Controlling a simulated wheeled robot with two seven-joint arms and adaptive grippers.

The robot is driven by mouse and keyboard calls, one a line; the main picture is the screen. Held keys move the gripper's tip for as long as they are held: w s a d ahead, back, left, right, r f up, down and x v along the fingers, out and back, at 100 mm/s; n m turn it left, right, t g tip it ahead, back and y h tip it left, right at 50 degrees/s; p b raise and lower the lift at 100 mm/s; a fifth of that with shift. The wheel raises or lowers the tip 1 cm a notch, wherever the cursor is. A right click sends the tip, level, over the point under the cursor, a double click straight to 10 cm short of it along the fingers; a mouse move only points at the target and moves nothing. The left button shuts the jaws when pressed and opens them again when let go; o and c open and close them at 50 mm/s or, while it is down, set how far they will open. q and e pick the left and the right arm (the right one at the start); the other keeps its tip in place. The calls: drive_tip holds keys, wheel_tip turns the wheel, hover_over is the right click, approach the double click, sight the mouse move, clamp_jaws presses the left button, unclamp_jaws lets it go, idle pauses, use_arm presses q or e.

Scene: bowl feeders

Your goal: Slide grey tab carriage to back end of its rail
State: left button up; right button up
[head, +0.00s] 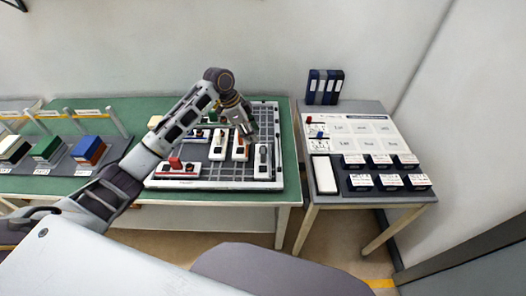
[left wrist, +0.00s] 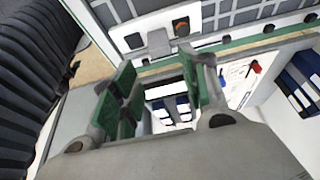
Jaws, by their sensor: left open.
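A white rail at the right end of the grid board carries a grey tab carriage (head: 263,158), small in the head view. In the left wrist view a pale grey block (left wrist: 158,43), probably this carriage, sits beside a part with an orange knob (left wrist: 182,27). My left gripper (head: 249,131) is above the board, a little behind and left of the grey carriage. In the left wrist view its green-padded fingers (left wrist: 158,92) stand apart with nothing between them. I cannot tell its exact height above the rail. My right gripper is out of view.
The grid board (head: 270,112) holds other rails close by, with an orange-marked carriage (head: 240,146), a white one (head: 219,144) and a red one (head: 175,163). Colored blocks (head: 88,150) stand at left. A side table (head: 370,107) with black boxes stands at right, across a gap.

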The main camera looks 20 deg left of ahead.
sight(262, 150)
use_arm(q)
drive_tip(key=p+x, duration=0.1)
drive_tip(key=x, duration=1.1)
clamp_jaws()
idle(0.3)
